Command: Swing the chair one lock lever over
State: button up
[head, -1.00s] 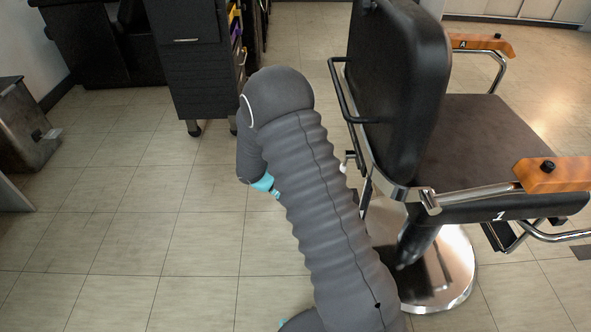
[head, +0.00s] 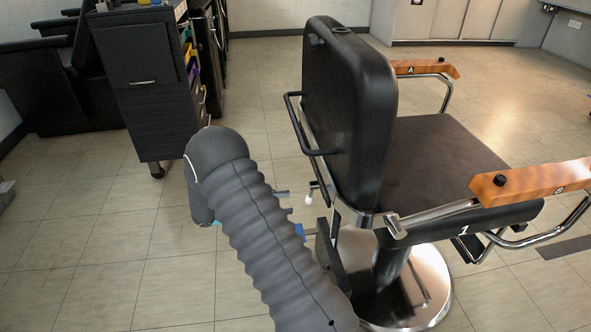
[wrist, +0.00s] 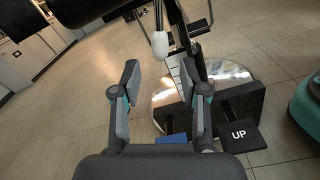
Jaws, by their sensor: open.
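The black salon chair (head: 430,170) is marked 1 on its seat side and stands to the right of my arm in the head view. A thin lever with a white knob (head: 309,199) sits low behind its backrest. In the wrist view the lever's white knob (wrist: 160,45) hangs near the top centre, just beyond the fingertips and roughly between them. My gripper (wrist: 160,78) is open and empty, its fingers on either side of the line to the knob. In the head view my arm hides most of the gripper.
The chair's round chrome base (head: 430,300) is below, with a black UP pedal (wrist: 240,135) and a blue pedal (wrist: 174,138) near my gripper. A black handle bar (head: 303,130) juts from the backrest. A dark drawer cart (head: 150,90) stands at the left; floor between is clear.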

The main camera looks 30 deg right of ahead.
aim_at(306, 200)
jog(key=shift+x, duration=2.75)
jog(key=shift+s+d, duration=0.1)
jog(key=shift+d, duration=0.25)
grip_shut()
